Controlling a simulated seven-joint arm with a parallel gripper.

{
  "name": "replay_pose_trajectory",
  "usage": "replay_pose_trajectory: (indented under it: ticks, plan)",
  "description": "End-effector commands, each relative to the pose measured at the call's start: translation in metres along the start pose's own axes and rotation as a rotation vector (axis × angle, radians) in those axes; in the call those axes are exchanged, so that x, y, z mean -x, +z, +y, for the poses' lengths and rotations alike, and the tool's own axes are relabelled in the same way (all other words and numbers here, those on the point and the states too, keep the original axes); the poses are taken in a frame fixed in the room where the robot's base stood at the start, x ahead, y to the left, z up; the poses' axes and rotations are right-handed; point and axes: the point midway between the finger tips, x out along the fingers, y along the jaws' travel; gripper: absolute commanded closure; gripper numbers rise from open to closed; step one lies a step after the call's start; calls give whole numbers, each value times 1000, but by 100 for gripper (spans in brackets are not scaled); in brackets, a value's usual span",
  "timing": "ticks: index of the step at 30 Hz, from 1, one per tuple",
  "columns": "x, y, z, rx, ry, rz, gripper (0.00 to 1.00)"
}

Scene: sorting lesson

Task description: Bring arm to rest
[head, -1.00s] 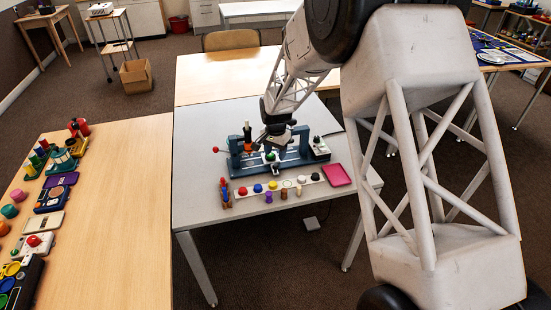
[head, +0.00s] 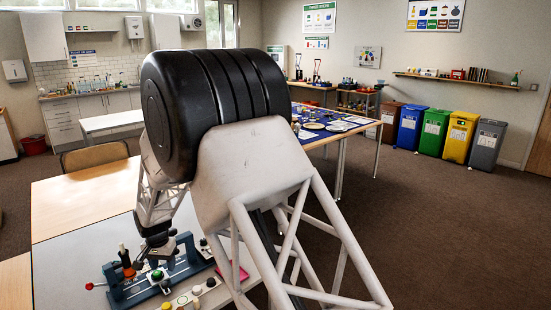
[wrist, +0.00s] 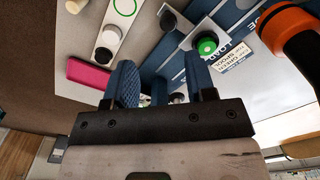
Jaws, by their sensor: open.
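My gripper (head: 158,243) hangs low over a blue fixture (head: 120,297) on the grey table (head: 65,260). In the wrist view my gripper (wrist: 162,82) has its two blue fingers apart, with nothing held between them. A green button (wrist: 207,45) on the fixture lies beyond the fingertips; it also shows in the head view (head: 157,275). A dark handle with an orange collar (wrist: 287,22) stands to the right in the wrist view. My large arm links hide part of the table and fixture in the head view.
A pink tray (wrist: 90,73) lies beside the fixture. A red-knobbed lever (head: 90,286) sticks out at the fixture's left. A wooden table (head: 75,195) adjoins behind. A blue-topped table (head: 345,130) with items and several coloured bins (head: 434,133) stand farther right.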

Motion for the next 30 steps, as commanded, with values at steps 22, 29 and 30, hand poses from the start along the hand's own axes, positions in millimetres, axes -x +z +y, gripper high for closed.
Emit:
replay_pose_trajectory:
  ticks: [22,29,30]
  plan:
    - [140,6,189,-9,-29,51,49]
    - [177,24,252,-10,-34,69,49]
    - [182,28,262,-9,-35,73,49]
